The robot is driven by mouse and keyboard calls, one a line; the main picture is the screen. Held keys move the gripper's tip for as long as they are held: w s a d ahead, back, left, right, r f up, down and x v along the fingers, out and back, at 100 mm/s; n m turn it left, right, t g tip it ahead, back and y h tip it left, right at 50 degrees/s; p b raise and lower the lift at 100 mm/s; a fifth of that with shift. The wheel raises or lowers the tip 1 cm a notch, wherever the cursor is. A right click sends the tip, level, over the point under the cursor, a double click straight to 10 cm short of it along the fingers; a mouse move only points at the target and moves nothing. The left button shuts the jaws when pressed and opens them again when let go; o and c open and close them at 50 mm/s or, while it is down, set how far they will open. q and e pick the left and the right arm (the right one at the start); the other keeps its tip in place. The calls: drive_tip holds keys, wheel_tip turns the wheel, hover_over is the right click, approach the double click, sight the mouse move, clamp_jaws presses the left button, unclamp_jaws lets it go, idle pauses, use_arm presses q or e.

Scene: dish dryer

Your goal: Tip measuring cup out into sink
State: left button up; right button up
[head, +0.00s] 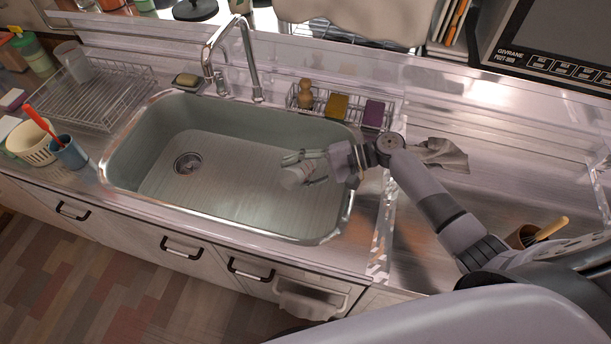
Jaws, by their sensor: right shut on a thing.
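The sink (160,200) is a wide grey-green basin with a round drain (187,163) in its left part. My right gripper (308,168) reaches over the right part of the basin from the right. It is shut on a small pale measuring cup (293,177), which is held tilted, with its open end not clearly seen. The cup's contents cannot be made out. My left gripper is not in view.
A chrome faucet (210,62) stands behind the sink. A wire caddy (300,97) with sponges and a brush sits at the back right. A dish rack (100,108), a cream basket (36,150) and a blue cup (68,154) stand at the left. A grey cloth (445,154) lies right.

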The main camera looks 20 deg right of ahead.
drive_tip(key=shift+w+d+r+m+y+b, duration=0.25)
drive_tip(key=shift+w+d+m+y+b, duration=0.1)
drive_tip(key=shift+m+y+b, duration=0.4)
idle(1.0)
drive_tip(key=shift+w+d+r+m+g+y+b, duration=0.15)
drive_tip(key=shift+w+d+m+y+b, duration=0.1)
drive_tip(key=shift+m+y+b, duration=0.25)
drive_tip(key=shift+w+d+r+m+g+y+b, duration=0.1)
drive_tip(key=shift+w+d+m+g+y+b, duration=0.1)
drive_tip(key=shift+m+y+b, duration=0.25)
idle(1.3)
idle(0.9)
